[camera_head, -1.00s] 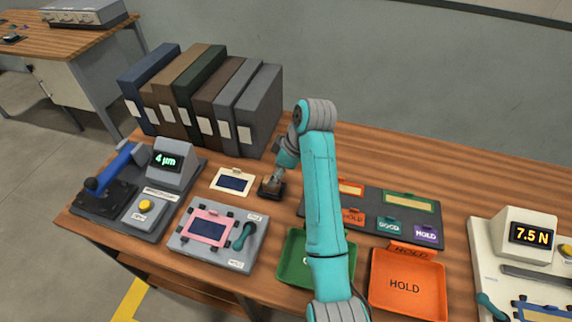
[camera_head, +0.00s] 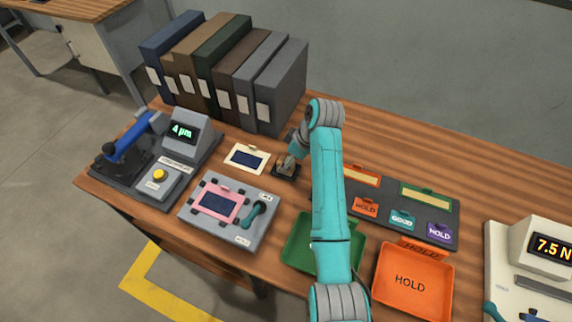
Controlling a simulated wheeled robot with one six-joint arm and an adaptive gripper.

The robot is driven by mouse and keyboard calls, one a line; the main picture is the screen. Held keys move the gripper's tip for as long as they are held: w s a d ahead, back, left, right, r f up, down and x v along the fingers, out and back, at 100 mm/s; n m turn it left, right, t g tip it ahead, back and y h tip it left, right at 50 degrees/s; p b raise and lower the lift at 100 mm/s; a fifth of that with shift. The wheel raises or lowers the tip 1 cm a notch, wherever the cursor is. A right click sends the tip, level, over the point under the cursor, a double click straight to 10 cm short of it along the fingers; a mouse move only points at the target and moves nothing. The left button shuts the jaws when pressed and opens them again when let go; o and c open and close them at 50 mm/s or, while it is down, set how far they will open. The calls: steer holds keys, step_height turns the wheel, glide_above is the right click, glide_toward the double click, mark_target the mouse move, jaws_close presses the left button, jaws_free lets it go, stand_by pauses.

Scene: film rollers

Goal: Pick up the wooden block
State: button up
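My gripper (camera_head: 288,166) points down at a small dark stand (camera_head: 284,176) on the wooden table, just right of a cream-framed card (camera_head: 246,159). A small tan-brown shape shows at the fingertips, over the stand. It may be the wooden block, but it is too small and too covered by the gripper to tell. I cannot tell whether the fingers are open or shut on it. My teal arm reaches across the table from the lower middle.
Upright binders (camera_head: 284,85) stand behind the gripper. A fixture with a pink frame (camera_head: 240,226) and a gauge reading 4 µm (camera_head: 182,132) are at left. A green tray (camera_head: 297,240), an orange HOLD tray (camera_head: 413,309) and a grey tag board (camera_head: 450,220) are at right.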

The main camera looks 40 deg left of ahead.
steer(key=shift+x, duration=1.1)
steer(key=c, duration=1.2)
steer(key=shift+c, duration=0.3)
step_height(320, 180, up, 10)
